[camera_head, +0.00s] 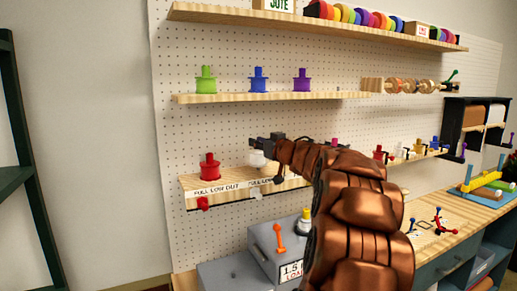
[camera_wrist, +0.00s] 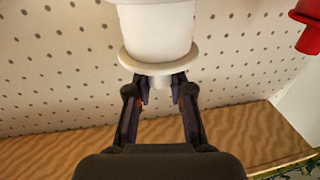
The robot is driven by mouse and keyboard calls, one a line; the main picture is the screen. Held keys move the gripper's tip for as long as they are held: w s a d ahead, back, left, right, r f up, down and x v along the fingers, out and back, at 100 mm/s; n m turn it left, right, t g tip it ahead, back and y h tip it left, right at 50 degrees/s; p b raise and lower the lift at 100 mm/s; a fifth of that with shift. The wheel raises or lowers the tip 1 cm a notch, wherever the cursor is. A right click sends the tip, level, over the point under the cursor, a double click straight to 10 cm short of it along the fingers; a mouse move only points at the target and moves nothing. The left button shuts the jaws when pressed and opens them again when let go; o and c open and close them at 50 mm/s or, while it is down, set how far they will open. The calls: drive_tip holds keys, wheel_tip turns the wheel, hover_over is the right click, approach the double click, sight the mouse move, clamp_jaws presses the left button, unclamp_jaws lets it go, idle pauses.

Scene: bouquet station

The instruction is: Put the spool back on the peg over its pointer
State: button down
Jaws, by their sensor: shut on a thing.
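A white spool (camera_head: 257,158) is at the ledge with printed labels on the pegboard. My gripper (camera_head: 268,142) is at the spool's upper right. In the wrist view, the white spool (camera_wrist: 157,30) fills the top middle, and my gripper (camera_wrist: 160,85) is shut on its narrow stem beyond the flange. A red spool (camera_head: 209,166) stands upright to the left on the same ledge; it also shows at the wrist view's upper right (camera_wrist: 309,28). Below the ledge hang a red pointer (camera_head: 202,203) and a pale pointer (camera_head: 256,193). I cannot tell whether the white spool touches the ledge; its peg is hidden.
The labelled ledge (camera_head: 225,190) projects from the pegboard. Above it, a wooden shelf (camera_head: 230,98) holds green, blue and purple spools. Grey boxes (camera_head: 262,243) with an orange and a yellow-topped piece stand below. My arm covers the ledge's right part.

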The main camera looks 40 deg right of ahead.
drive_tip(key=shift+f, duration=0.7)
drive_tip(key=shift+f, duration=0.15)
drive_tip(key=c, duration=1)
unclamp_jaws()
drive_tip(key=shift+f, duration=0.1)
drive_tip(key=shift+c, duration=0.2)
drive_tip(key=shift+r, duration=0.2)
drive_tip(key=s+a+b, duration=0.2)
drive_tip(key=s, duration=0.9)
drive_tip(key=shift+s, duration=0.4)
drive_tip(key=shift+s, duration=0.1)
